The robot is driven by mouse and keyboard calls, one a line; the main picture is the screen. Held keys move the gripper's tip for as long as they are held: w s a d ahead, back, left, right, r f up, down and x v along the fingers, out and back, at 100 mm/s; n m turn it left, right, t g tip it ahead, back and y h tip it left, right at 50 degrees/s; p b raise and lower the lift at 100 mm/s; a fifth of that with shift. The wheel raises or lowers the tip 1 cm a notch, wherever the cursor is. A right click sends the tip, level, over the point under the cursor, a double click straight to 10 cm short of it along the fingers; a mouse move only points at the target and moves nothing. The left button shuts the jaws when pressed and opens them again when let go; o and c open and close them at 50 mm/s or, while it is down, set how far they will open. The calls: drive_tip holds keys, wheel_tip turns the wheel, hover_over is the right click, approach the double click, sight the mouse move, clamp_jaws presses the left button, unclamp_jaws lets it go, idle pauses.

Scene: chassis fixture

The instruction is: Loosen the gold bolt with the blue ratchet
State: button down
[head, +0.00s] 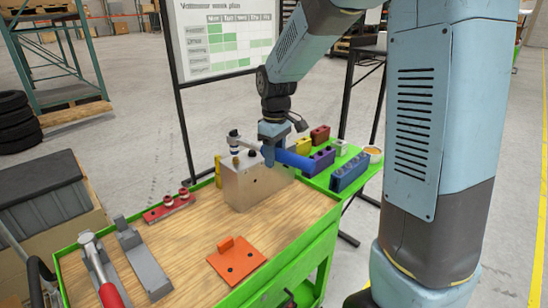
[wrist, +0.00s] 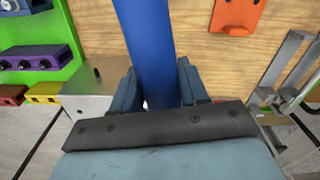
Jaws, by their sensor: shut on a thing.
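The blue ratchet (head: 298,160) is in my gripper (head: 270,150), its blue handle pointing right in the head view. Its metal head (head: 234,141) is over the left part of the grey metal block (head: 258,187). A small brownish-gold bolt (head: 236,161) shows at the block's top left, just below the ratchet head. I cannot tell whether the socket sits on a bolt. In the wrist view the blue handle (wrist: 150,45) runs between the two fingers of my gripper (wrist: 158,92); the ratchet head is hidden there. The block's grey top (wrist: 88,104) shows on the left.
An orange plate (head: 237,258) lies on the wooden bench top. A red rail (head: 168,208) with red knobs and grey tool holders (head: 143,264) are at the left. Purple (head: 320,160), blue (head: 349,172) and yellow blocks stand on the green shelf at right.

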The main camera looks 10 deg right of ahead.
drive_tip(key=shift+r, duration=2.15)
